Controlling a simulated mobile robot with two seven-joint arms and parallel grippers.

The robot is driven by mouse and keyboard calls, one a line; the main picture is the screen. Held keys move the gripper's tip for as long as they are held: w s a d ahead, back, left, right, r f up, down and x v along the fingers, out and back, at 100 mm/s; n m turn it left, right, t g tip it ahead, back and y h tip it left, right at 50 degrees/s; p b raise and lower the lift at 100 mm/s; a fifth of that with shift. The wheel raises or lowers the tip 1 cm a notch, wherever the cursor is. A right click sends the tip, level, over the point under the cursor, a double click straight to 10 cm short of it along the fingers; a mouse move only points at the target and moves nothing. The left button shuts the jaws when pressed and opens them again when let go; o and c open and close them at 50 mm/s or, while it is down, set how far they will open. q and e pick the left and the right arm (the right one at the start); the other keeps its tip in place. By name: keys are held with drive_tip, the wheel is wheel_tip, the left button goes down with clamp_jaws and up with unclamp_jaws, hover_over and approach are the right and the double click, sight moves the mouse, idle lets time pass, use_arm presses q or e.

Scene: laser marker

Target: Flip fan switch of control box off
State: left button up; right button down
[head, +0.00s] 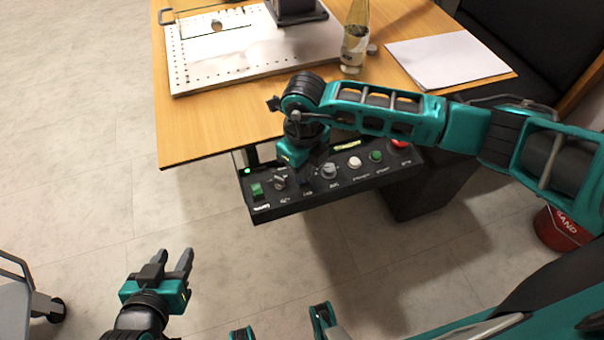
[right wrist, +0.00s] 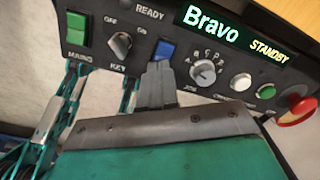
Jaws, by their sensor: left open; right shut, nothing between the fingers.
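The black control box (head: 330,183) is fixed under the table's front edge. In the right wrist view its panel (right wrist: 135,62) shows a green mains switch (right wrist: 76,29), a key switch (right wrist: 120,44), a blue rocker switch (right wrist: 165,49) and a job knob (right wrist: 204,72). The blue switch's label is hidden behind my fingers. My right gripper (right wrist: 158,72) is shut and empty, its tips just below the blue switch; I cannot tell if they touch. In the head view the right gripper (head: 307,178) covers that part of the panel. My left gripper (head: 178,262) is open and empty over the floor.
The display (right wrist: 235,35) reads Bravo and STANDBY. A white button (right wrist: 240,82), a green button (right wrist: 265,92) and a red stop button (right wrist: 298,106) sit to the right. On the table (head: 137,52) are a perforated plate (head: 240,70), bottle (head: 355,40) and paper (head: 447,62).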

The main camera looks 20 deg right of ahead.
drive_tip(key=shift+f+b, duration=0.5)
drive_tip(key=shift+f, duration=0.15)
drive_tip(key=shift+r, duration=0.1)
drive_tip(key=shift+r+p, duration=2.75)
drive_tip(key=shift+r, duration=0.75)
drive_tip(key=shift+f, duration=0.1)
